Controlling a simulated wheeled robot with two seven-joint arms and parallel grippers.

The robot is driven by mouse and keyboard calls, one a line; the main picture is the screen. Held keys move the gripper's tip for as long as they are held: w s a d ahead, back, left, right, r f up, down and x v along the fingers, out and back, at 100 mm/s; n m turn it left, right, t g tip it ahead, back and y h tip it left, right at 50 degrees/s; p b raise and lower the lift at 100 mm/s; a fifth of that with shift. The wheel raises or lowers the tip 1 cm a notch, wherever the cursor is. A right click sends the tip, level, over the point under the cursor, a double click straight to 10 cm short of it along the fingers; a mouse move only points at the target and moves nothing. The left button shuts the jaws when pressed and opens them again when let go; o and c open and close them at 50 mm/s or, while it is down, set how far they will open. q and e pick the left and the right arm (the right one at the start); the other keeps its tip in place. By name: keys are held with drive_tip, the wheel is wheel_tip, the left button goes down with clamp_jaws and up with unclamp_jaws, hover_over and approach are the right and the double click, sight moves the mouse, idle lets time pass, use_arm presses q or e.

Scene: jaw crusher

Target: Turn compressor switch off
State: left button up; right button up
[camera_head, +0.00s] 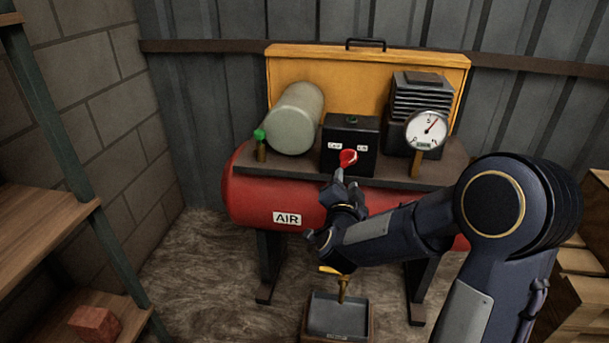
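The compressor has a red tank (258,207) marked AIR, with a yellow panel (330,62) behind it. A black switch box (364,132) with two small white labels stands on its top plate. A red switch knob (348,157) sits on the lower front of the box. My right gripper (341,175) is right at the knob, just below it, with its fingertips touching or nearly touching it. I cannot tell whether the fingers are closed on the knob. My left gripper is not in view.
A pressure gauge (427,130) stands right of the box. A grey cylinder (295,118) and a green-topped valve (260,136) are left of it. Wooden shelves (40,225) are at the left, pallets (585,262) at the right.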

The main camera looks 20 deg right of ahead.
sight(347, 164)
drive_tip(key=b+x, duration=0.1)
drive_tip(key=x, duration=0.7)
drive_tip(key=shift+r, duration=0.1)
clamp_jaws()
